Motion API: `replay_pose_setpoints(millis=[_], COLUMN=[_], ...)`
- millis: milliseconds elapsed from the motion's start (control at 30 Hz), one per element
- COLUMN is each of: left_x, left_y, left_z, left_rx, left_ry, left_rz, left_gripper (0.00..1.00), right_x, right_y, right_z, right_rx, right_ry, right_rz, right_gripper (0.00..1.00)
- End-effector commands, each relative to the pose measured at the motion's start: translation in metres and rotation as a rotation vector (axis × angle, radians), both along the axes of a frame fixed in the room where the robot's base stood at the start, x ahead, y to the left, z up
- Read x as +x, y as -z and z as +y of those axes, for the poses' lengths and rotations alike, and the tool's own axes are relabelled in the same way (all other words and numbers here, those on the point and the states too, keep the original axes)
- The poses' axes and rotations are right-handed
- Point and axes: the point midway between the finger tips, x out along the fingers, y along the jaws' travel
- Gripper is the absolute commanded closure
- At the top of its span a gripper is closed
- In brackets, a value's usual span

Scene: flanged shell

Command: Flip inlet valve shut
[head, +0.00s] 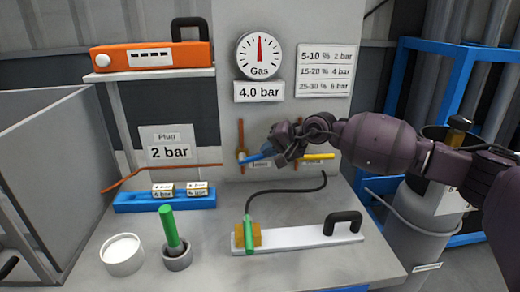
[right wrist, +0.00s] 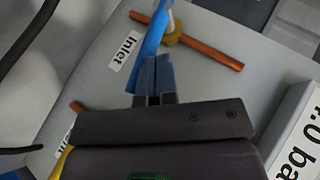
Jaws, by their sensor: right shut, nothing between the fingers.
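The inlet valve has a blue lever (head: 258,155) on the wall panel. In the head view it points right and slightly up from its brass body, roughly across the upright copper pipe (head: 240,133). My right gripper (head: 274,148) is at the lever's right end, partly covering it. In the right wrist view the blue lever (right wrist: 151,38) lies just beyond the shut, empty fingertips (right wrist: 155,62). They look very close to it; I cannot tell whether they touch. The "Inlet" label (right wrist: 125,52) is beside the lever. My left gripper is not in view.
A yellow lever (head: 320,156) is just right of my gripper. The gauge (head: 259,55) and 4.0 bar sign (head: 259,91) are above. Below, the bench holds a black-handled plate (head: 300,238), a blue rack (head: 135,202), a green-handled tool (head: 170,228) and a white round container (head: 122,250).

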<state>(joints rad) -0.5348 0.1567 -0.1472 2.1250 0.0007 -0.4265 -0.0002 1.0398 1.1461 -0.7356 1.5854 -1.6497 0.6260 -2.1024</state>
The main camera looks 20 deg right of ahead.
Motion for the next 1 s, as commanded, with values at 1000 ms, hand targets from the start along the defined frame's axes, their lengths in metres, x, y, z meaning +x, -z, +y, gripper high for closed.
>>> replay_pose_setpoints(millis=[1000], left_x=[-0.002], left_y=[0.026], left_z=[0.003], left_rx=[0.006], left_ry=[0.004], left_rz=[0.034], left_gripper=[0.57], right_x=[-0.003], right_y=[0.021], right_z=[-0.009], right_rx=[0.138], right_ry=[-0.001], right_rz=[-0.039], right_gripper=[1.0])
